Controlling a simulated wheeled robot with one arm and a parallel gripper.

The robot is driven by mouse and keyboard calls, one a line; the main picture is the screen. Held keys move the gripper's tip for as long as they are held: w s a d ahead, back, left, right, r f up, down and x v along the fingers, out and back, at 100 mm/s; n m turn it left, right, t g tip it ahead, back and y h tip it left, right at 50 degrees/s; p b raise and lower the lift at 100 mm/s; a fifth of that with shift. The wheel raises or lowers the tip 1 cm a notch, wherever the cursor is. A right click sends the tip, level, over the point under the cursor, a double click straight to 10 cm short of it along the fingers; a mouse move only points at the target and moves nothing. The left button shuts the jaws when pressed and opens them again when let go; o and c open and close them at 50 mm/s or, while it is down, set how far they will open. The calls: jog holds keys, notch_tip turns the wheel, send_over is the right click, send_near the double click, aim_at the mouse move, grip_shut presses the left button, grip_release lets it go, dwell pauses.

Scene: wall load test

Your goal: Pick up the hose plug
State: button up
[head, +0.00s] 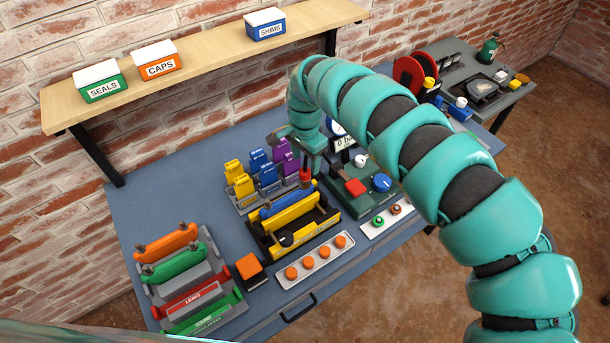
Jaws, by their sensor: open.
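My gripper (308,163) is at the end of the teal arm, pointing down over the middle of the bench. Its fingers are small and partly hidden by the wrist. A small red piece with a dark top (305,177) is right below the fingers, at the right end of a blue cylinder (284,203) in a yellow and black fixture (290,224). It may be the hose plug, but I cannot tell for sure. I cannot tell whether the fingers touch it or are around it.
A rack of yellow, blue and purple blocks (243,188) stands left of the gripper. A green box with a red button and blue knob (362,203) is close on the right. A strip of orange knobs (316,262) lies in front. A shelf (205,62) overhangs behind.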

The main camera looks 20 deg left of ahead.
aim_at(305, 170)
jog(key=shift+f, duration=0.9)
jog(key=shift+s+f+p, duration=0.15)
jog(key=shift+f+p, duration=0.6)
jog(key=shift+f, duration=0.1)
jog(key=shift+s+f+p, duration=0.15)
jog(key=shift+f+p, duration=0.6)
jog(key=shift+f, duration=0.1)
jog(key=shift+w+f+p, duration=0.1)
jog(key=shift+f+p, duration=0.2)
jog(key=shift+f, duration=0.7)
jog(key=shift+c, duration=0.3)
jog(key=c, duration=1.1)
